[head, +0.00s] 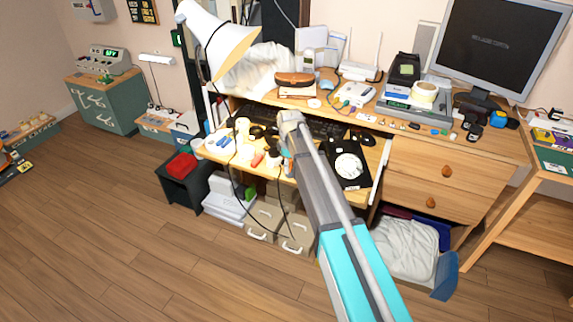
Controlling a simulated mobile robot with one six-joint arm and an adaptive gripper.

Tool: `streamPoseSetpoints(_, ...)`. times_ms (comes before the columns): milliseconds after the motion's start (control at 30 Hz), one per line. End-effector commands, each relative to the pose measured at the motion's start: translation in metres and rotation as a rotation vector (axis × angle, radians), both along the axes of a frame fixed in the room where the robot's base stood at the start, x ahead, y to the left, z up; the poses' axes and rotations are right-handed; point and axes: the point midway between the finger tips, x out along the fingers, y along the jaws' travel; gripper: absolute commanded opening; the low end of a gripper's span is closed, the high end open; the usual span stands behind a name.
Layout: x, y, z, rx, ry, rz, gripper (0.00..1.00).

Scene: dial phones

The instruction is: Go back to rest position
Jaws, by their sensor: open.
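My arm reaches up from the bottom of the head view over the pulled-out shelf (372,185) of a wooden desk. My gripper (287,166) is at the arm's far end, small and partly hidden by the arm. It is open, and I see nothing held in it. It hangs over the shelf, between small loose items on the left and a black device with a round silver disc (348,166) on the right. Whether the fingertips touch anything cannot be told.
A white lamp (215,40) overhangs the desk's left side. A keyboard (318,125), a brown pouch (295,79) and a monitor (500,42) are on the desk. Drawer boxes (264,219) stand below. A black stool (185,186) stands left. The wooden floor (130,225) at left is clear.

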Motion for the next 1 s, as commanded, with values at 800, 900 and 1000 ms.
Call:
streamPoseSetpoints(800, -0.003, -0.003, 0.003, 0.000, 0.000, -0.010, 0.61)
streamPoseSetpoints(900, -0.008, -0.009, 0.008, 0.000, 0.000, -0.033, 0.61)
streamPoseSetpoints(1000, -0.016, -0.019, 0.017, -0.001, 0.000, -0.074, 0.61)
